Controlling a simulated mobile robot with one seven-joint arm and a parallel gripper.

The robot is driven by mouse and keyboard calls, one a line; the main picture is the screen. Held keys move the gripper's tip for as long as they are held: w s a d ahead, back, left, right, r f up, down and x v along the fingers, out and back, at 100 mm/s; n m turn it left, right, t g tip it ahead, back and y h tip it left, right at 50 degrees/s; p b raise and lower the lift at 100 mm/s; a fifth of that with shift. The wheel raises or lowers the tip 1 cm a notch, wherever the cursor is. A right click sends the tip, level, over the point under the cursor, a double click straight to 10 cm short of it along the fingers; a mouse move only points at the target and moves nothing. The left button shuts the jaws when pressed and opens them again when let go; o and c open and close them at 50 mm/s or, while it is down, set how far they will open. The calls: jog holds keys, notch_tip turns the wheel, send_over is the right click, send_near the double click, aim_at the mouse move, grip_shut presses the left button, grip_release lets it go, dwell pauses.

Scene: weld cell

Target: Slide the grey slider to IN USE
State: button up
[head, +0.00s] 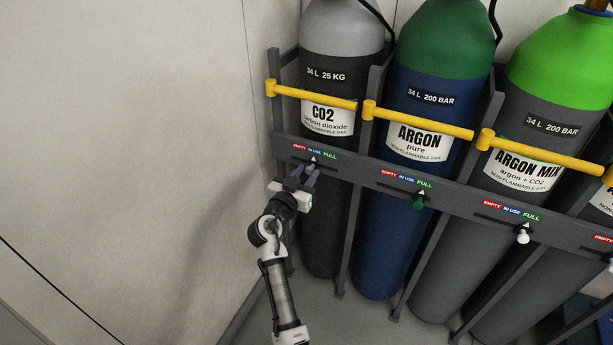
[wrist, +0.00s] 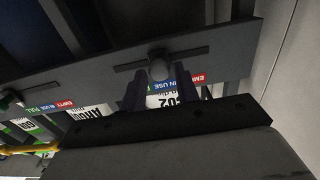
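The grey slider (wrist: 160,66) is a round knob in a slot on the rack's crossbar, under the CO2 cylinder's labels. In the head view, its pale pointer (head: 313,159) stands about below the blue IN USE label (head: 314,150), between red EMPTY and green FULL. My gripper (head: 305,177) is at the crossbar, reaching up from below. In the wrist view, my gripper (wrist: 161,82) has its dark fingers apart, one on each side of the knob, with small gaps seeming to show. The left finger hides the FULL label there.
The CO2 cylinder (head: 330,215) stands behind the crossbar (head: 360,175). A green slider (head: 419,203) and a white slider (head: 523,238) sit farther right. Yellow retaining bars (head: 315,95) cross above. The wall (head: 130,130) is close on the left; floor space below is narrow.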

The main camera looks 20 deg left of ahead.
jog(key=shift+o, duration=1.1)
jog(key=s+b, duration=0.2)
jog(key=s, duration=1.2)
jog(key=shift+a+b, duration=0.2)
jog(key=shift+b, duration=0.1)
jog(key=shift+w, duration=0.1)
